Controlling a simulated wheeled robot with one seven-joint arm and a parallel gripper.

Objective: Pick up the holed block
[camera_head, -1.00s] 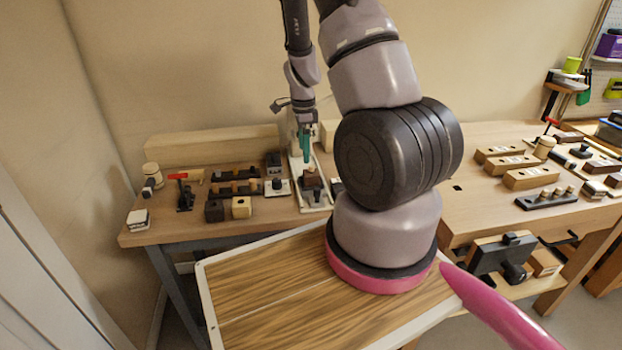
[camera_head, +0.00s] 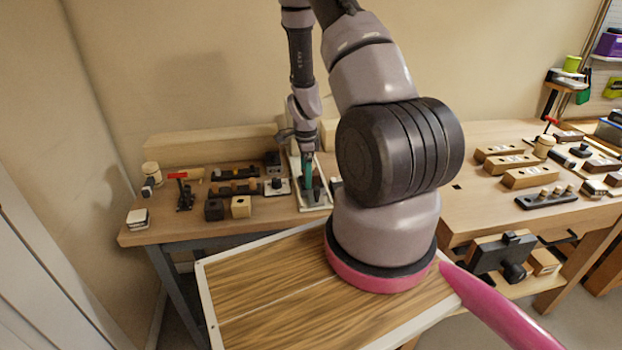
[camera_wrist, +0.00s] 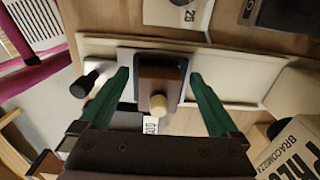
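A brown block (camera_wrist: 160,78) with a pale round knob or plug sits in a dark holder on a white base plate in the wrist view. I cannot tell if this is the holed block. My gripper (camera_wrist: 159,77) has its two green fingers apart, one on each side of this block, with gaps visible. In the head view my gripper (camera_head: 308,178) points down over the white plate and mostly hides the block. A pale wooden block (camera_head: 241,207) and a dark block (camera_head: 214,210), each seemingly with a hole, stand to the left on the bench.
A black-handled part (camera_wrist: 85,83) lies left of the fingers in the wrist view. A box with printed letters (camera_wrist: 292,150) is at lower right. A red-handled clamp (camera_head: 183,190) stands at the bench's left. More wooden blocks (camera_head: 528,177) lie on the right bench.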

